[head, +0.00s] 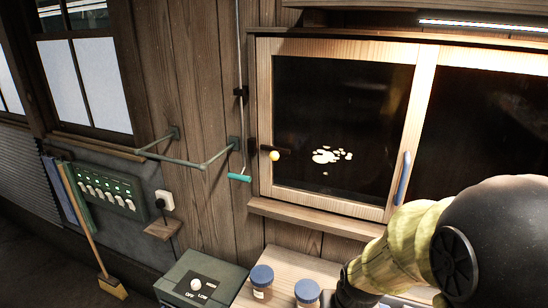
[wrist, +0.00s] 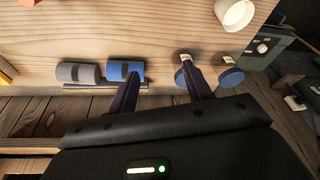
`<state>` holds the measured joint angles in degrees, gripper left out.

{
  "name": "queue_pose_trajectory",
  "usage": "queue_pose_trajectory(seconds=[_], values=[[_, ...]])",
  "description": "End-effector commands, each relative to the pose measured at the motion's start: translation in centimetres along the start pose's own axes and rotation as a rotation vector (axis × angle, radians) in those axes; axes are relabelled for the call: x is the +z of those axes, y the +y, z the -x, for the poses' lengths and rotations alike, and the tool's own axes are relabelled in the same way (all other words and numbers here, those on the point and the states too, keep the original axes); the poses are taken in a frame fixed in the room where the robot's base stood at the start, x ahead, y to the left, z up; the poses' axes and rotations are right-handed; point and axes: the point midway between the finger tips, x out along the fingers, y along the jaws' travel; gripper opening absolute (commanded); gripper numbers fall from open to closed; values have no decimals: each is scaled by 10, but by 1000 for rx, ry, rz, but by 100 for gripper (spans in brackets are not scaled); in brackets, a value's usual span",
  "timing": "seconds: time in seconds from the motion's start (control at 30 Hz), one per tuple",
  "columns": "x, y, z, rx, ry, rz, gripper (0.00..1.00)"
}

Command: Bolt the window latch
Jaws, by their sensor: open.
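The window (head: 340,120) is a dark pane in a pale wooden frame and looks closed in the head view. A blue handle (head: 402,178) is on the right side of the frame. My gripper (wrist: 164,72) shows in the wrist view, with its two dark fingers apart and nothing between them. It is over the wooden bench top, away from the latch. The head view does not show the fingers.
Blue-lidded jars (head: 262,281) stand on the bench (head: 292,268); a white cup (wrist: 236,14) and blue and grey blocks (wrist: 126,70) show in the wrist view. A control box (head: 200,280) stands left. A pipe rail (head: 190,160) and a teal-handled pull (head: 239,178) are left of the window.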

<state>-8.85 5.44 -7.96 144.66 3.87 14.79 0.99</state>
Motion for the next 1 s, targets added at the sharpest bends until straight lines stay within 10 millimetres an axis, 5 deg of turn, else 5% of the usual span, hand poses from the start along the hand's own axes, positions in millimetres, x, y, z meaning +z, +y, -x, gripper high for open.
queue_pose_trajectory(seconds=[0.33,0.57,0.77,1.0], values=[[-60,-23,-34,93,138,-89,50],[-106,-35,-37,202,323,-100,50],[-153,-58,-14,282,555,-67,50],[-204,-117,54,315,916,16,50]])
